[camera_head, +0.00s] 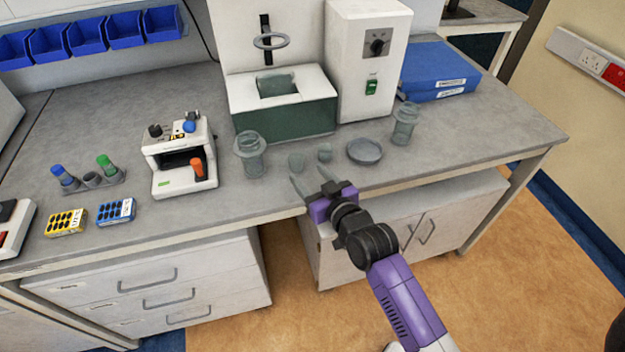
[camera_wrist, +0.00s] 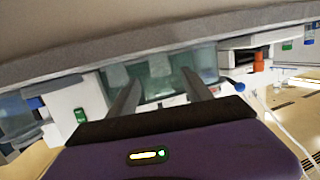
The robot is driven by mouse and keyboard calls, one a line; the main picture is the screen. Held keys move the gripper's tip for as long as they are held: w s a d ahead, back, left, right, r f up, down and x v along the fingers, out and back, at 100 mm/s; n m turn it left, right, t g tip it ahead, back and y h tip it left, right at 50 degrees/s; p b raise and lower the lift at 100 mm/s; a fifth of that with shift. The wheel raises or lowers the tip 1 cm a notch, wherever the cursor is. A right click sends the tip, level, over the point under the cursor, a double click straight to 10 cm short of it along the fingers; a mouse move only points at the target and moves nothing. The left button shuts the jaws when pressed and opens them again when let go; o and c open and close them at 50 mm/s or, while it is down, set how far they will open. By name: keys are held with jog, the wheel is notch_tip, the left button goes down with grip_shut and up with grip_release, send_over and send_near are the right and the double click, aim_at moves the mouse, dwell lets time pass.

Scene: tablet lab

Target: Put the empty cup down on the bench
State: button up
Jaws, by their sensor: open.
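Two small translucent grey-green cups stand on the bench (camera_head: 480,150) near its front edge, a left one (camera_head: 296,162) and a right one (camera_head: 325,152). I cannot tell which is the empty cup, nor see what is inside them. My gripper (camera_head: 311,178) is open with nothing seen between its fingers. Its fingertips are just in front of the cups, by the bench edge. In the wrist view, the picture is upside down; my gripper's spread fingers (camera_wrist: 160,82) point towards pale, see-through shapes that are hard to tell apart.
A clear jar (camera_head: 249,155) stands left of the cups, a shallow dish (camera_head: 364,151) and another jar (camera_head: 405,123) to their right. Behind are a green-fronted machine (camera_head: 285,120) and a white cabinet. A white device (camera_head: 180,160) stands further left. The bench's right end is clear.

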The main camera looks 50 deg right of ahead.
jog(key=shift+s+a+r, duration=0.15)
jog(key=shift+s, duration=0.3)
jog(key=s+a+f+n+y, duration=0.2)
jog(key=s+a, duration=1.1)
jog(key=s, duration=0.2)
jog(key=s+a+r+n+y, duration=0.1)
jog(key=s+a+r, duration=0.2)
jog(key=s, duration=0.4)
jog(key=s+a+r+n+y, duration=0.1)
jog(key=s+a+r+y, duration=0.1)
jog(key=s+a+r, duration=0.2)
jog(key=s+r, duration=0.1)
jog(key=s, duration=0.2)
jog(key=shift+s+a+r+y, duration=0.15)
jog(key=shift+s+r+y, duration=0.1)
jog(key=shift+r+y, duration=0.05)
